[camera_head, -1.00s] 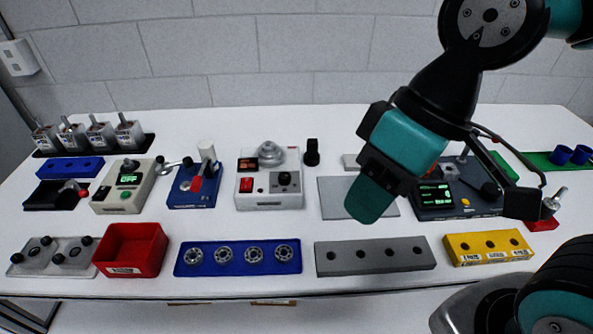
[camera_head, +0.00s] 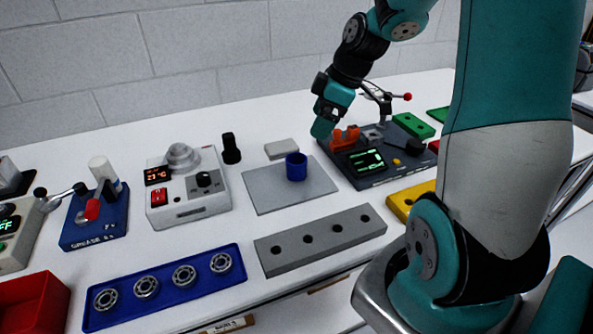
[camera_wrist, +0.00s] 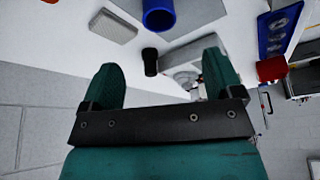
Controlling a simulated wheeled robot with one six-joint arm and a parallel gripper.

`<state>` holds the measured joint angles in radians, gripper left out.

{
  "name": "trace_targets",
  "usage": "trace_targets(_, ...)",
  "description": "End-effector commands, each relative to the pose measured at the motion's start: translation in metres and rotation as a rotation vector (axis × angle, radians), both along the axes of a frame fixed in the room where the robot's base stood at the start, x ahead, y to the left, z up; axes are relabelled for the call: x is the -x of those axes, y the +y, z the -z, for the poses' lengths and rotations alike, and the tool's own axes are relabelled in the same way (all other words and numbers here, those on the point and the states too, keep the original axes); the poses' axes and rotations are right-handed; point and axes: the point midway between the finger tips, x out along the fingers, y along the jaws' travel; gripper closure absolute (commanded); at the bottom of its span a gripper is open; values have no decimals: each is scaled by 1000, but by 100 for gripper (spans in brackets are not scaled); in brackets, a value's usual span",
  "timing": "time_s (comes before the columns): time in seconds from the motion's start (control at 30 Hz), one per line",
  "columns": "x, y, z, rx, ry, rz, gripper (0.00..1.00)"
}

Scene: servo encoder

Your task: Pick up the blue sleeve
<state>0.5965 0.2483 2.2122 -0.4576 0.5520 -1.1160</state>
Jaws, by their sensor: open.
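A blue sleeve (camera_head: 296,167), a short hollow cylinder, stands upright on a flat grey plate (camera_head: 268,195) in the head view. It also shows at the top edge of the wrist view (camera_wrist: 158,15), partly cut off. My gripper (camera_head: 322,130) is to the right of the sleeve and higher in the picture, beside the dark display device. In the wrist view its two teal fingers (camera_wrist: 160,78) are spread apart with nothing between them.
A dark device with a green display (camera_head: 375,160) and orange piece stands right of the plate. A grey block with holes (camera_head: 320,240) lies in front. A black knob post (camera_head: 231,149) and a light grey block (camera_head: 281,148) stand behind. A white control box (camera_head: 188,190) is left.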

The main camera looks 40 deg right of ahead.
Motion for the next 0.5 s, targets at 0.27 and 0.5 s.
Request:
trace_targets(0.27,-17,20,59,-4,7,-3,14)
trace_targets(0.5,-26,27,88,-1,4,-1,14)
